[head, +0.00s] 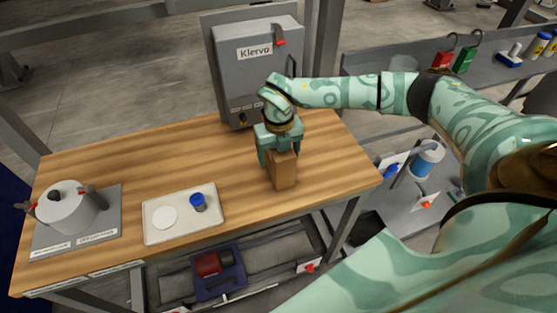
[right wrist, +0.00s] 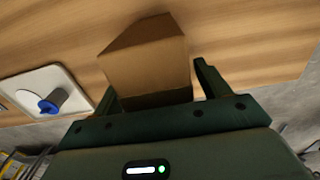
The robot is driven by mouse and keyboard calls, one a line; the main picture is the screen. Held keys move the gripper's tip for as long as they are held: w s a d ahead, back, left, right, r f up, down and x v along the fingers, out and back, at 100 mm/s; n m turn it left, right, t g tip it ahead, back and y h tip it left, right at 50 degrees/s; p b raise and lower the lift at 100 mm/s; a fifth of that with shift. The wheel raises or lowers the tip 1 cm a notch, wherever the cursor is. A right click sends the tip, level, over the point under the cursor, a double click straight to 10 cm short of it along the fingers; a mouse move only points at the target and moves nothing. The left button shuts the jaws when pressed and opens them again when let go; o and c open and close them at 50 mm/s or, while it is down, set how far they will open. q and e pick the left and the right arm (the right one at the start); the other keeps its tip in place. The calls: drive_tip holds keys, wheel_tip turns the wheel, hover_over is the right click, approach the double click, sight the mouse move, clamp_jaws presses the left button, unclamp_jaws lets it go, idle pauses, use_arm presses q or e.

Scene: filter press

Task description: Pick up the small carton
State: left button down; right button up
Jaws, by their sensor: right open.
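The small carton (head: 285,171) is a plain brown box standing upright on the wooden table, near its front right part. My right gripper (head: 279,149) is directly over it, pointing down, with its fingers around the carton's upper part. In the right wrist view the carton (right wrist: 148,62) sits between the two open fingers of the right gripper (right wrist: 158,88). A gap shows between the carton and the finger on the right; contact on the left side cannot be told. The left gripper is not in view.
A grey Klervo box (head: 258,75) with a red lever stands behind the carton. A pale tray (head: 184,213) holds a blue-capped container (head: 198,202) and a white disc. A white cylindrical device (head: 68,207) stands at the far left. The wooden table (head: 130,160) is bare between them.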

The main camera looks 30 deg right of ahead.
drive_tip(key=shift+f, duration=0.65)
drive_tip(key=c, duration=1.2)
drive_tip(key=shift+r, duration=0.1)
drive_tip(key=shift+c, duration=0.2)
